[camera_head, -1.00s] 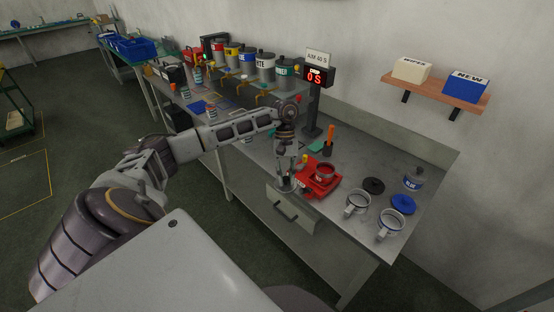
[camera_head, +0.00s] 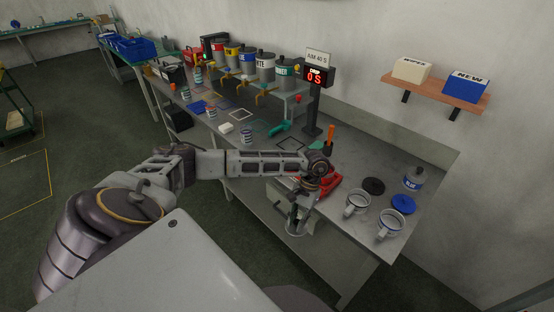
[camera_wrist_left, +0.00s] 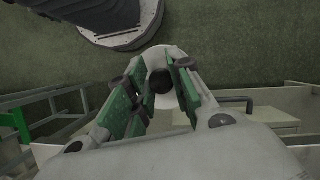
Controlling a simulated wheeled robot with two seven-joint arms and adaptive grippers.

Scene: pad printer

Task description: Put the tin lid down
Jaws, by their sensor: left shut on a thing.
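My left gripper (camera_head: 297,217) hangs in front of the bench's front edge in the head view, over the floor. It is shut on the dark round knob (camera_wrist_left: 160,81) of a pale round lid. In the left wrist view the green finger pads stand on either side of the knob, and the lid's disc (camera_wrist_left: 175,55) shows around it. The lid (camera_head: 296,232) shows as a small grey disc under the fingers in the head view. A red holder (camera_head: 331,179) on the bench is mostly hidden behind my left wrist. My right gripper is not in view.
Right on the bench (camera_head: 345,255) are two white mugs (camera_head: 357,203) (camera_head: 390,224), a black disc (camera_head: 373,186), a blue lid (camera_head: 403,204) and a blue-labelled tin (camera_head: 413,180). Bare bench lies left of the black disc.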

